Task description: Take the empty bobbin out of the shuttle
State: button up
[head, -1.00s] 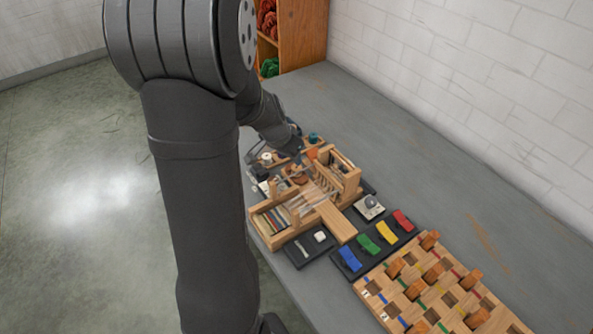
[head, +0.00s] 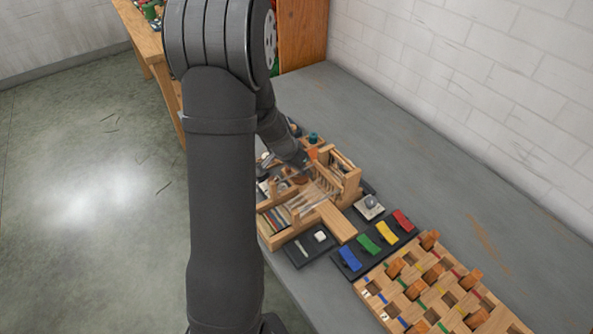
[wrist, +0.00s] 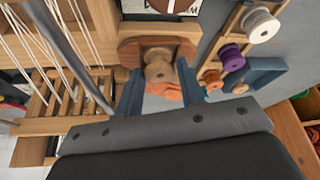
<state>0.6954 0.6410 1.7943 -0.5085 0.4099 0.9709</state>
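The empty bobbin (wrist: 158,66) is a bare pale wooden spool in the wrist view. It sits in the opening of the reddish-brown wooden shuttle (wrist: 130,51). My gripper (wrist: 160,70) has its two blue-grey fingers on either side of the bobbin, with a gap visible at each side, so it looks open. Whether the tips are level with the bobbin or above it I cannot tell. In the head view the shuttle (head: 300,180) is a small brown shape by the loom, and my gripper (head: 301,163) is largely hidden by my arm.
White, purple and orange-brown spools (wrist: 261,25) stand on a wooden rack at the right of the wrist view. The wooden loom (head: 315,198) with pale threads stands close to the gripper. A teal spool (head: 313,138) is behind. The grey table is bare toward the wall.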

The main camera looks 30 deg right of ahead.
jog(key=c, duration=0.6)
notch_tip(320, 180, up, 15)
jog(key=shift+r, duration=0.1)
dwell(0.6)
